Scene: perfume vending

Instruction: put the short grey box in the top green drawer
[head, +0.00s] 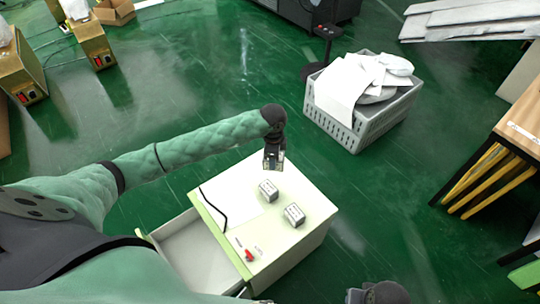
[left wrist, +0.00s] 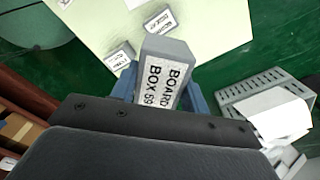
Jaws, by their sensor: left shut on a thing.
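My left gripper (head: 273,163) is shut on a grey box above the far edge of the white cabinet. In the left wrist view the held grey box (left wrist: 168,72) sits between the blue fingers, its white label reading "BOARD BOX 59". Two similar grey boxes, a farther one (head: 268,190) and a nearer one (head: 294,214), stand apart on the cabinet top (head: 301,240). A drawer (head: 196,257) with green edging is pulled out on the cabinet's left side; its visible interior is empty. My right gripper's fingers are not visible; only dark parts of that arm show at the bottom edge.
A black cable (head: 214,208) and a red item (head: 249,255) lie on the cabinet top. A grey crate (head: 348,134) with white sheets stands behind right. A wooden table (head: 522,115) is at the right. Green floor between them is clear.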

